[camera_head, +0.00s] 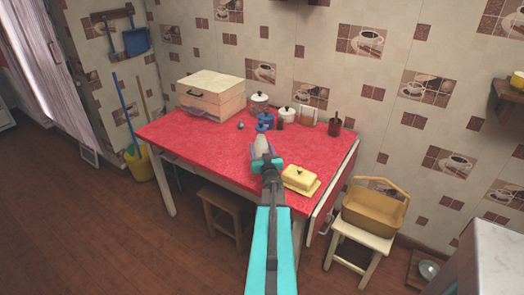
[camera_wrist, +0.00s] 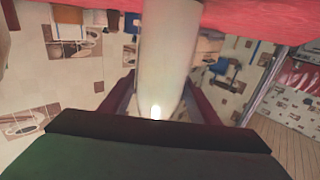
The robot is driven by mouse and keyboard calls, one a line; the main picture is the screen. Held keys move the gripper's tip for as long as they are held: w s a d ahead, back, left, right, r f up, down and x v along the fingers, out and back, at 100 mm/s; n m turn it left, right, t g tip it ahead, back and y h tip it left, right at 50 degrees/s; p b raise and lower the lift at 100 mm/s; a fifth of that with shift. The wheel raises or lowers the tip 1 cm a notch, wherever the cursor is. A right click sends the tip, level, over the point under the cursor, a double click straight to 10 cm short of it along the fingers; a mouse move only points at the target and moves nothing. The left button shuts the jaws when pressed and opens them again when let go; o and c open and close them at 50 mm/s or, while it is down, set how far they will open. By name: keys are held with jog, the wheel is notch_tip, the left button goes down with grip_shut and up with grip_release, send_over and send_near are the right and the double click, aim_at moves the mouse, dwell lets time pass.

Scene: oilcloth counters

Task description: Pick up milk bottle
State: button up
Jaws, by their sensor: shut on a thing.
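The milk bottle (camera_head: 261,143) is a pale, whitish bottle over the middle of the red table in the head view. In the wrist view the bottle (camera_wrist: 170,50) fills the upper middle, between the dark red fingers. My gripper (camera_head: 264,156) is shut on the bottle, and my arm hides part of it in the head view. The gripper also shows in the wrist view (camera_wrist: 155,98). I cannot tell for sure whether the bottle touches the tabletop.
A stool with a basket (camera_head: 374,212) stands at right. The table's left front is clear.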

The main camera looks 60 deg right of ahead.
aim_at(262, 131)
jog(key=shift+r, duration=0.25)
jog(key=shift+r+p, duration=0.5)
jog(key=shift+r, duration=4.35)
